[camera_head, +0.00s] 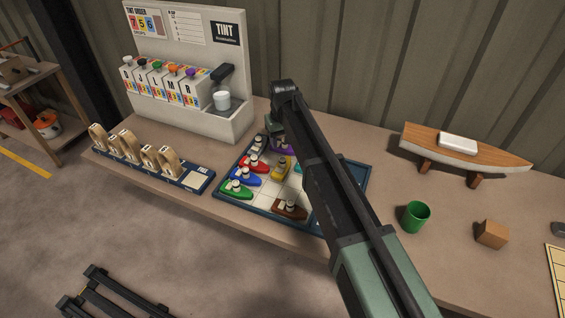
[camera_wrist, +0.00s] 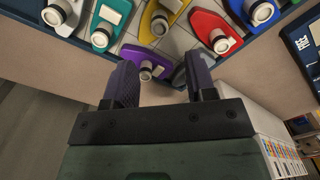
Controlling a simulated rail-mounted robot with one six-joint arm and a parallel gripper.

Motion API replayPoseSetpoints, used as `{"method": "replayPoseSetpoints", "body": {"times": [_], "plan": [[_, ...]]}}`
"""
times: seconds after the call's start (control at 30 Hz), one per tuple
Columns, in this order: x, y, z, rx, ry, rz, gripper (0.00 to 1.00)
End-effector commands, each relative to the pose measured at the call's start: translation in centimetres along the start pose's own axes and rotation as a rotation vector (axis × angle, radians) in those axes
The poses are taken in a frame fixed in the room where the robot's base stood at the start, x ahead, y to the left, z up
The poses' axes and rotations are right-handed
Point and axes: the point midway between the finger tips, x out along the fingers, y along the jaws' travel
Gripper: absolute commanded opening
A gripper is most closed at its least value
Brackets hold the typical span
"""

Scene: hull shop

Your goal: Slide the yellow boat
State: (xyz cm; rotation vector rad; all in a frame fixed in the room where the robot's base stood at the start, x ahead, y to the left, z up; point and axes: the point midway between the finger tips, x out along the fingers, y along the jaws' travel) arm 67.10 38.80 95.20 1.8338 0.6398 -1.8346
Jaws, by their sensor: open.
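The yellow boat (camera_head: 281,170) sits on the squared tray (camera_head: 232,206) among other small boats, just left of my arm in the head view. It also shows near the top middle of the wrist view (camera_wrist: 152,28), beyond the purple boat. My gripper (camera_wrist: 160,76) is open, with its two dark fingers apart. The purple boat (camera_wrist: 147,62) shows between and beyond the fingertips; I cannot tell whether they touch it. In the head view my gripper (camera_head: 273,127) is at the tray's back edge, partly hidden, behind the purple boat (camera_head: 285,144).
Red (camera_head: 254,162), blue (camera_head: 245,178), green (camera_head: 240,190), teal (camera_head: 298,168) and brown (camera_head: 290,208) boats share the tray. My arm covers its right part. A tint machine (camera_head: 190,45) stands behind left. A green cup (camera_head: 415,216) and wooden block (camera_head: 491,234) are at right.

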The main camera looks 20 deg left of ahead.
Motion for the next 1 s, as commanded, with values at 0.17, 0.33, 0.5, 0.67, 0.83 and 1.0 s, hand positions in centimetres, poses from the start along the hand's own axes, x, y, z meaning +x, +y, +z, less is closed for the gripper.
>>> {"method": "replayPoseSetpoints", "body": {"times": [0.17, 0.33, 0.5, 0.67, 0.83, 1.0], "plan": [[5.3, 0.0, 0.0, 0.001, 0.000, 0.000, 0.51], [8.8, 0.1, 0.0, 0.001, 0.000, 0.000, 0.51], [9.4, 0.1, 0.1, 0.001, 0.000, 0.000, 0.51], [9.2, 0.1, 0.1, 0.001, 0.000, 0.000, 0.51], [9.1, 0.1, 0.1, 0.002, 0.000, 0.000, 0.29], [9.2, 0.1, 0.1, 0.002, 0.000, 0.000, 0.03]]}}
